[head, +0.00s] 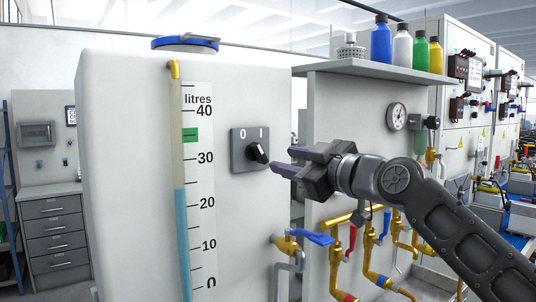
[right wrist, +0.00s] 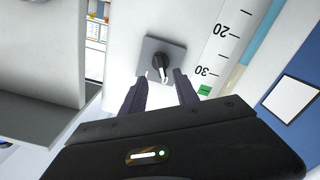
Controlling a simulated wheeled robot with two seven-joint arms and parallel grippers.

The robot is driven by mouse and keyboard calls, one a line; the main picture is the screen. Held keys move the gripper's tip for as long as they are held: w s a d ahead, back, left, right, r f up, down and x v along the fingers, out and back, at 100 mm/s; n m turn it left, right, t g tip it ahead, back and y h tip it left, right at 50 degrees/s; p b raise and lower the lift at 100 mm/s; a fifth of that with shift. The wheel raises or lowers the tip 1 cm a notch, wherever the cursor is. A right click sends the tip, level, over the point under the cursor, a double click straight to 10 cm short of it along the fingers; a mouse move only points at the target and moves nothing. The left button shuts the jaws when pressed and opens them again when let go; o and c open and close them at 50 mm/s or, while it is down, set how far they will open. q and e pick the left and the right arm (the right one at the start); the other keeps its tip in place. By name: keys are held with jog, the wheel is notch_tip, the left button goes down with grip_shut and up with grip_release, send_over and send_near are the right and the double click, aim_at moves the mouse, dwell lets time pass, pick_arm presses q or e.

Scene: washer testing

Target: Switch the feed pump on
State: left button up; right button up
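The pump switch is a dark square plate (head: 238,160) marked 0 and I on the white tank (head: 130,160), with a black rotary knob (head: 259,153). The knob sits tilted, its upper end leaning left toward the 0. My right gripper (head: 281,161) is open and empty, just right of the plate. In the right wrist view the knob (right wrist: 159,64) shows beyond the gap between the two fingertips (right wrist: 163,76), apparently not touched. A white mark shows on its lower end there. My left gripper is not in view.
A level tube (head: 180,215) with a litres scale shows blue liquid below 30 and a green mark above it. Valves with blue and red levers (head: 314,238) stand below my right gripper. A shelf (head: 365,69) with several bottles stands behind my right arm.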

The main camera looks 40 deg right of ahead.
aim_at(263, 155)
jog(key=w+p, duration=0.2)
jog(key=w, duration=0.4)
jog(key=shift+w+r, duration=0.1)
jog(key=shift+w, duration=0.8)
grip_shut()
